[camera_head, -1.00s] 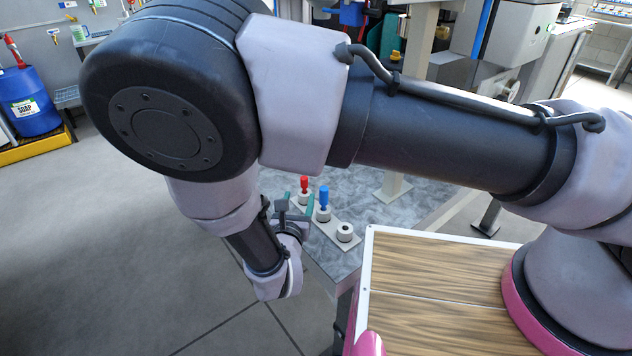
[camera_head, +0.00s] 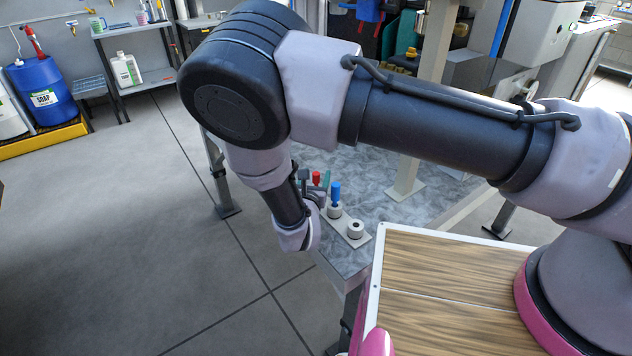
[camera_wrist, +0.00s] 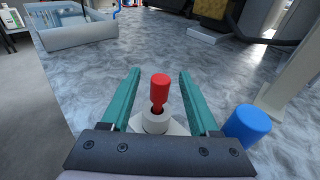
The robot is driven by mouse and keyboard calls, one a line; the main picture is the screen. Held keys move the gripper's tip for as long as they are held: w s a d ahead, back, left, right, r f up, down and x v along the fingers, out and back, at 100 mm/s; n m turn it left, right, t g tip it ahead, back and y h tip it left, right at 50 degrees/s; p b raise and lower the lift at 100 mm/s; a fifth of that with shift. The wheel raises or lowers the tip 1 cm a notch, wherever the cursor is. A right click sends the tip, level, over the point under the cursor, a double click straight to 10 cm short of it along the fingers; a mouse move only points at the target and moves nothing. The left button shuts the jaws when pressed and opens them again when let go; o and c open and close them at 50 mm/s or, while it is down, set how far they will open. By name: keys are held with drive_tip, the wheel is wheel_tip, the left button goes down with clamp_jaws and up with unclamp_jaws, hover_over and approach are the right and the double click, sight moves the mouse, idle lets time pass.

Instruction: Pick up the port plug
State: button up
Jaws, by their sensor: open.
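A red plug (camera_head: 316,178) stands upright in a port at the far end of a light strip on the grey table. In the wrist view the red plug (camera_wrist: 159,90) sits in a white round socket (camera_wrist: 155,123). My gripper (camera_wrist: 160,85) is open, with one teal finger on each side of the red plug, apart from it. A blue plug (camera_head: 335,192) stands in the middle port; it also shows to the right of my right finger in the wrist view (camera_wrist: 247,126). Which plug is the port plug I cannot tell. My gripper (camera_head: 318,180) partly hides the red plug's socket in the head view.
The nearest port (camera_head: 355,229) on the strip is empty. A grey tray (camera_wrist: 75,28) lies at the far left of the table. A post (camera_head: 408,160) rises from the table at the right. The wood-topped surface (camera_head: 440,265) is in front.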

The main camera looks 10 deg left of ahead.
clamp_jaws()
